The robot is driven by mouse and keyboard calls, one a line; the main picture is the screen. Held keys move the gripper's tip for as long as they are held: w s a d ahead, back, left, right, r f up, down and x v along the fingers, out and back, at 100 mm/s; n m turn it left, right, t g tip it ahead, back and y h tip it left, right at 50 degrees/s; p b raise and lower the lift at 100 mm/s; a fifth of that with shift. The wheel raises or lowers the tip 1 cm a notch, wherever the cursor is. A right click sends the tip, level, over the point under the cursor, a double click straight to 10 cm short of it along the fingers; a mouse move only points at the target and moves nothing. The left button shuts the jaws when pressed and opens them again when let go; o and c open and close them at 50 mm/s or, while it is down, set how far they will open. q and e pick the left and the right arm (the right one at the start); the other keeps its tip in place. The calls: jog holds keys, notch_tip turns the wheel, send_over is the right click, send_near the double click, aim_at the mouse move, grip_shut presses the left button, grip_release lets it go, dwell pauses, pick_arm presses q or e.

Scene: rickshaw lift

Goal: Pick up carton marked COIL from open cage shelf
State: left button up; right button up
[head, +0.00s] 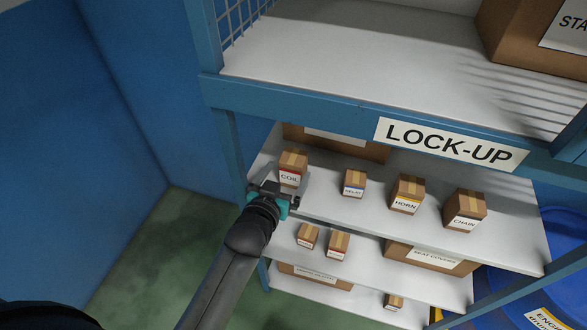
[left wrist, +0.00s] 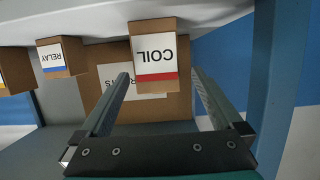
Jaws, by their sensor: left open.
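The COIL carton (head: 293,166), a small brown box with a red-striped white label, stands at the left end of the shelf (head: 330,198) below the LOCK-UP sign. My left gripper (head: 283,188) is just in front of it, open and empty. In the left wrist view, which is upside down, the COIL carton (left wrist: 155,55) shows ahead in the gap between the two fingers of my left gripper (left wrist: 162,78). I cannot tell whether the fingertips reach beside its sides. My right gripper is not in view.
On the same shelf stand the RELAY carton (head: 354,183), the HORN carton (head: 407,194) and the CHAIN carton (head: 465,209). A larger box (left wrist: 105,95) stands behind the COIL carton. The blue cage post (head: 230,150) is close on the left. A shelf beam (head: 300,115) runs above.

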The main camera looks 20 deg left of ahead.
aim_at(290, 172)
pick_arm(q)
jog(key=x, duration=0.2)
jog(key=b+x, duration=0.1)
jog(key=x, duration=0.1)
jog(key=shift+s+d+f, duration=0.1)
jog(key=shift+d+f, duration=0.05)
jog(key=shift+f, duration=0.1)
jog(key=shift+w+f, duration=0.15)
jog(key=shift+w, duration=0.45)
grip_shut()
